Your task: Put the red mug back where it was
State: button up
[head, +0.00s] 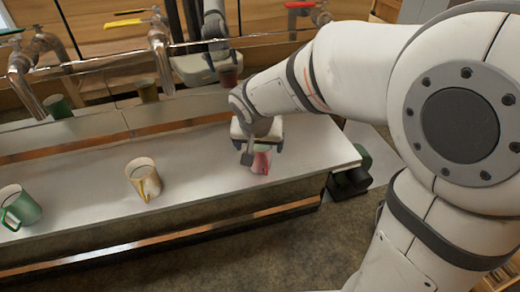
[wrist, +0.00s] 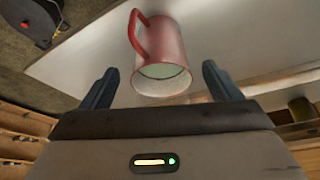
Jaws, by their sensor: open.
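The red mug (head: 261,161) stands near the right end of the pale counter (head: 205,165), partly hidden by my gripper in the head view. In the wrist view the red mug (wrist: 165,52) is beyond and between the two fingers, its handle toward the upper left and its pale inside showing. My gripper (wrist: 160,85) is open, with one finger on each side of the mug and a gap on both sides. In the head view my gripper (head: 257,150) is just above and behind the mug.
A yellow mug (head: 143,178) and a green mug (head: 18,207) stand further left on the counter. Metal taps with yellow (head: 123,23) and red (head: 300,4) handles rise behind it. A shiny metal back panel reflects the scene. Dark floor lies in front.

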jog(key=v, duration=0.6)
jog(key=s+d+f+n+g, duration=0.1)
jog(key=s+d+f+g, duration=0.1)
jog(key=s+d, duration=1.1)
jog(key=shift+s+d+f+y, duration=0.25)
jog(key=shift+s+d+y, duration=0.05)
jog(key=shift+d, duration=0.75)
